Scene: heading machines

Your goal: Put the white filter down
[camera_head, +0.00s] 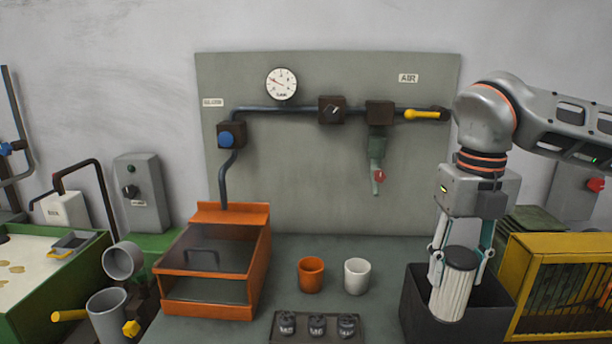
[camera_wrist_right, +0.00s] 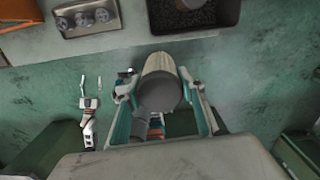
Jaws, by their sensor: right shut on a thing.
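The white filter (camera_head: 453,290) is a pleated cylinder with a dark round cap. It is held roughly upright, slightly tilted, at the right in the head view. My right gripper (camera_head: 460,266) is shut on it, with one finger on each side. In the right wrist view the filter (camera_wrist_right: 160,85) sits between the fingers (camera_wrist_right: 158,91), its dark end cap towards the camera. In the head view the filter overlaps the black bin (camera_head: 415,308); I cannot tell its height above it.
A grey tray (camera_head: 277,334) with three dark parts lies at front centre. An orange cup (camera_head: 311,275) and a white cup (camera_head: 357,276) stand behind it. An orange-framed box (camera_head: 205,306) is left; a yellow guard (camera_head: 560,241) is right. Bench behind the cups is clear.

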